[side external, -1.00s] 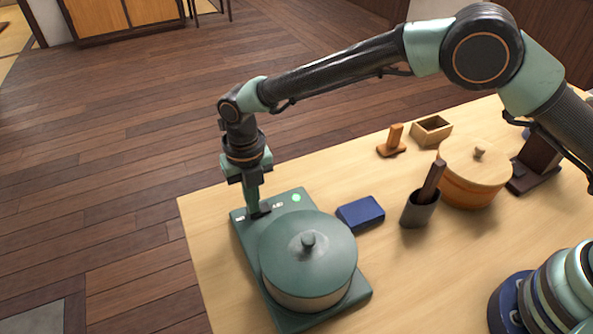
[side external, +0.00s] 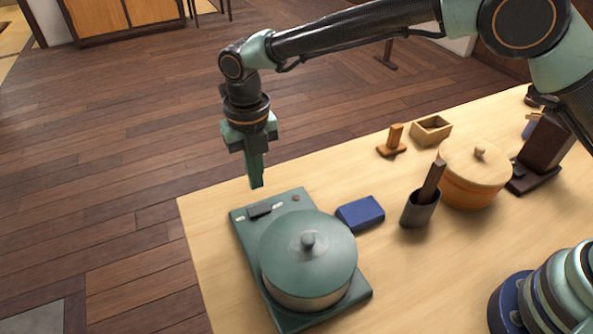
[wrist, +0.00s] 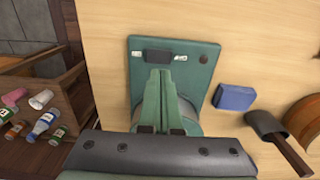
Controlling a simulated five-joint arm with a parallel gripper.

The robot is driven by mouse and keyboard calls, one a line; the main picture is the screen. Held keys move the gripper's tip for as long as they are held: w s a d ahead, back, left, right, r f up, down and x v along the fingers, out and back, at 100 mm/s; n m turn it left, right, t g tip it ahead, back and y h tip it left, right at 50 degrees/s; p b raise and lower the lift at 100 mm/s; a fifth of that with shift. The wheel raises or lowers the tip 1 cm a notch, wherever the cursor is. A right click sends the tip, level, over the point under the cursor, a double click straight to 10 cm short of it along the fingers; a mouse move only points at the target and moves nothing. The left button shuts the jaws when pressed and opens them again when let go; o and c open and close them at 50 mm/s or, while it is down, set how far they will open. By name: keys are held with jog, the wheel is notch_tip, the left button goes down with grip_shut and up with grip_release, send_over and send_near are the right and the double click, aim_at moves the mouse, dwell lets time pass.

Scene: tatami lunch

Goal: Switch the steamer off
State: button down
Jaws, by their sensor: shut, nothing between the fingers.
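The steamer is a green lidded pot (side external: 308,258) on a flat green base (side external: 345,303) at the table's left end. The base's far end carries a dark switch (side external: 260,209) between two small white labels, and a small round lamp (side external: 296,198) that is dark. The switch also shows in the wrist view (wrist: 158,57), just beyond my fingertips, with the dark lamp (wrist: 204,59) to its right. My gripper (side external: 257,185) is shut and empty, pointing down above the switch and apart from it. In the wrist view its fingers (wrist: 160,72) hide part of the pot.
A blue block (side external: 360,213) lies right of the steamer. A dark cup (side external: 419,208) holding a stick, a round wooden tub (side external: 474,170) and a small open box (side external: 431,130) stand farther right. A crate of bottles (wrist: 45,120) stands off the table's edge.

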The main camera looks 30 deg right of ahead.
notch_tip(320, 180, up, 8)
jog(key=shift+d, duration=0.15)
dwell(0.4)
jog(key=s+d+r+m+t, duration=0.1)
jog(key=d+r+m, duration=0.2)
jog(key=d+m, duration=0.35)
jog(key=s+d+r+m+t+y, duration=0.1)
jog(key=d+r+m, duration=0.3)
jog(key=d+m, duration=0.25)
jog(key=s+d+r+m+t, duration=0.1)
jog(key=d+r+m, duration=0.2)
jog(key=d+m, duration=0.3)
jog(key=s+d+f+m+t+h, duration=0.1)
jog(key=s+d+f+m+t, duration=0.1)
jog(key=s+d+m, duration=0.9)
jog(key=d+m, duration=0.2)
jog(key=m, duration=0.4)
jog(key=shift+d+f+t, duration=0.15)
jog(key=shift+f+t, duration=0.15)
